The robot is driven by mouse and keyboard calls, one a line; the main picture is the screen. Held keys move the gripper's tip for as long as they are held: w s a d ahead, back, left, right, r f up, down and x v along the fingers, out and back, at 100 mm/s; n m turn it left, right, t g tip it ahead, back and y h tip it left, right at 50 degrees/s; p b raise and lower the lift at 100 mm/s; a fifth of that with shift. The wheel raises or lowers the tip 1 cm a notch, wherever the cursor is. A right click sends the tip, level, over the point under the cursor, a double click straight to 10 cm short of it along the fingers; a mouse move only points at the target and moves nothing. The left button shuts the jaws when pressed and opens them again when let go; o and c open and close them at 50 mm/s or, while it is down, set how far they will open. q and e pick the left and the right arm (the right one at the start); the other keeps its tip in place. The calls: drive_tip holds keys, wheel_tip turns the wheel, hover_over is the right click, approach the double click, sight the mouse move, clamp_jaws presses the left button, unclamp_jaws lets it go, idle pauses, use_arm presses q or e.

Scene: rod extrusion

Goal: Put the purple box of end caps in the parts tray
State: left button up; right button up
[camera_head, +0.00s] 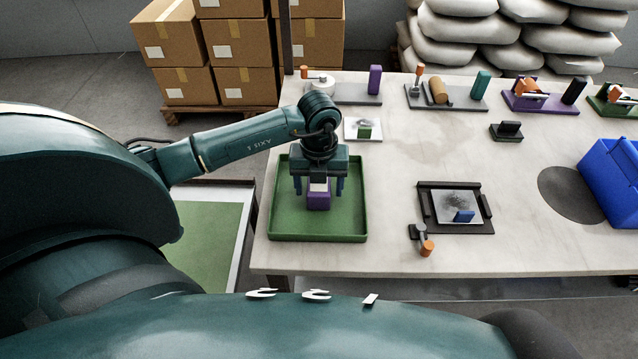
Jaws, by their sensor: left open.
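The purple box of end caps (318,202) has a pale label on its top. It appears to be inside the green parts tray (358,226), near its middle. My left gripper (319,187) is over the tray, pointing down, with its fingers apart on either side of the box. The fingers look clear of the box sides. The gripper body hides the back of the box and part of the tray's far side. My right gripper is not in view.
A dark fixture (455,226) with a small blue block lies right of the tray, beside an orange-handled tool (427,247). A blue bin (612,180) stands at the right edge. Several fixtures line the table's back. The table (400,180) is clear between tray and fixture.

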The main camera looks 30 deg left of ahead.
use_arm(q)
drive_tip(key=shift+r, duration=0.55)
wheel_tip(320, 180, up, 11)
drive_tip(key=shift+b, duration=0.35)
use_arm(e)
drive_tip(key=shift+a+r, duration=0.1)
use_arm(q)
drive_tip(key=shift+r, duration=0.1)
drive_tip(key=shift+s, duration=0.1)
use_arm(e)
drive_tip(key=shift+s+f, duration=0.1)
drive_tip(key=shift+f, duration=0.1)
